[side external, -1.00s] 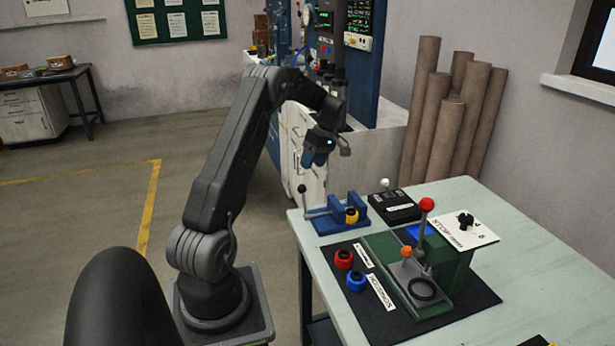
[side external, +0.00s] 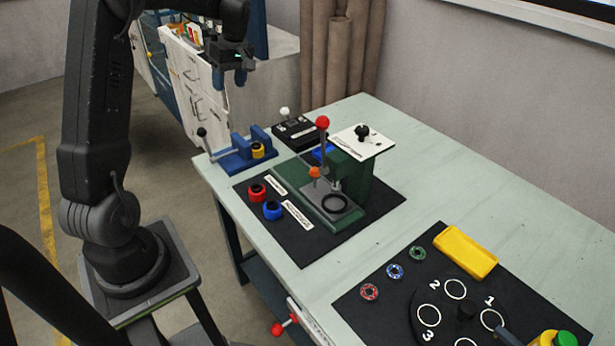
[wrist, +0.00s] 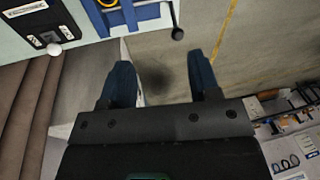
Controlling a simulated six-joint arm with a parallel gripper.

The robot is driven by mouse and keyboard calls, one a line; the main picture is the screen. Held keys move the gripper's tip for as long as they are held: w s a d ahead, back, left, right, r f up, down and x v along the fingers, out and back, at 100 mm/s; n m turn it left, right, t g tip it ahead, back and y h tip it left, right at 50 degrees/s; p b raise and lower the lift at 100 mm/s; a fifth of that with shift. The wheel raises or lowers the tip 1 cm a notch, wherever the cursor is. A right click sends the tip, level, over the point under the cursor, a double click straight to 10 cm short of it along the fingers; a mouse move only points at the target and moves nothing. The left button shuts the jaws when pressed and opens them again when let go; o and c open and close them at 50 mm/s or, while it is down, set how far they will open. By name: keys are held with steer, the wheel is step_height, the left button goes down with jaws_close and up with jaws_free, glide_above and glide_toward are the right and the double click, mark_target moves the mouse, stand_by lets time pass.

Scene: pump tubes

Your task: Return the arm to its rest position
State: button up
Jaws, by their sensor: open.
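My gripper (wrist: 163,78) is open and empty. In the wrist view its two dark blue fingers stand apart, with only floor between them. In the side view my gripper (side external: 238,60) hangs in the air at the top left, beyond the table's far left corner and above the blue vise (side external: 242,153). My arm stands upright at the left and bends over at the top; its upper bend is out of the picture.
A white cabinet (side external: 200,75) stands behind my gripper. Brown tubes (side external: 340,50) lean on the wall.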

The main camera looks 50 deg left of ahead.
steer(key=s+d+r+m+t, duration=0.2)
steer(key=d+r+m, duration=0.25)
steer(key=d, duration=0.65)
steer(key=s+d+r+m+t, duration=0.2)
steer(key=s+d+r+m, duration=0.3)
steer(key=d, duration=0.6)
steer(key=s+d+f+m+t+h, duration=0.1)
steer(key=s+d+f+m+t, duration=0.2)
steer(key=s+d+m, duration=0.6)
steer(key=shift+d+f+m+t, duration=0.2)
steer(key=shift+d+m+t, duration=0.2)
steer(key=shift+d, duration=0.85)
steer(key=shift+o, duration=0.3)
